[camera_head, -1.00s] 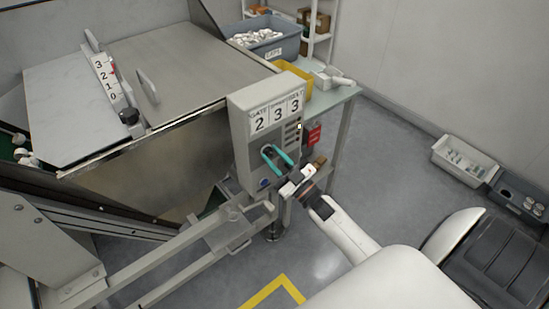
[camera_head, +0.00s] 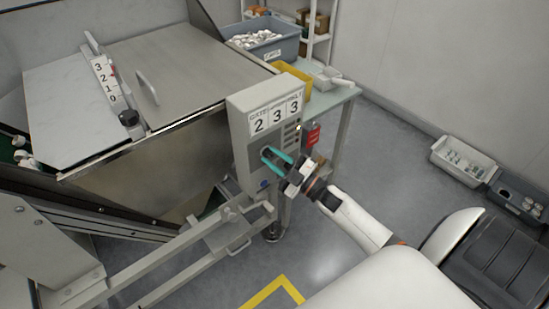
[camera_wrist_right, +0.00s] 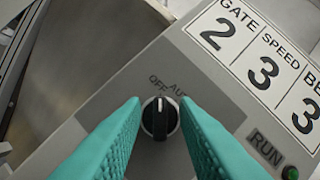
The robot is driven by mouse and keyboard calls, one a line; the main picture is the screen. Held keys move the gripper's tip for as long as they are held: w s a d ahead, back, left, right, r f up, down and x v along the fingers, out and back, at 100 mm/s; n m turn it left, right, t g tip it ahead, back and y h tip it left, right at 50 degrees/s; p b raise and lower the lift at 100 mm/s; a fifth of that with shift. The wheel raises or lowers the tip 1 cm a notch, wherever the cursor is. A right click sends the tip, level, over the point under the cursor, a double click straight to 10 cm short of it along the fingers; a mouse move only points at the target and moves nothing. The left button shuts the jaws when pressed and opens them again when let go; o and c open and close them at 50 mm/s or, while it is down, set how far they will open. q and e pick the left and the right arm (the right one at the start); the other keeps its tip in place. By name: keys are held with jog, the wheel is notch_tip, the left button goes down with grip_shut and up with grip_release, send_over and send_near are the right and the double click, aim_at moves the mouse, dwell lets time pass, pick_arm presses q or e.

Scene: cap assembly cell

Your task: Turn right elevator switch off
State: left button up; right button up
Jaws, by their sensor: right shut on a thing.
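The switch is a round black knob (camera_wrist_right: 160,120) with a white pointer line, on the face of the grey control box (camera_head: 240,125). In the right wrist view the pointer stands straight up, toward the printed OFF label; AUTO is printed to the right of it. My right gripper (camera_head: 268,153) reaches the box from the lower right. Its teal fingers, also in the right wrist view (camera_wrist_right: 160,104), are shut on the knob, one on each side. My left gripper is not in view.
The box carries number cards reading 2, 3, 3 and a green RUN light (camera_wrist_right: 290,173). A red box (camera_head: 313,134) sits right of it, by the table (camera_head: 335,97). A metal hopper (camera_head: 150,165) stands left.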

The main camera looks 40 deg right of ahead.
jog(key=o, duration=1)
jog(key=shift+s, duration=0.1)
jog(key=b+v, duration=0.1)
jog(key=v, duration=1.1)
jog(key=shift+f, duration=0.15)
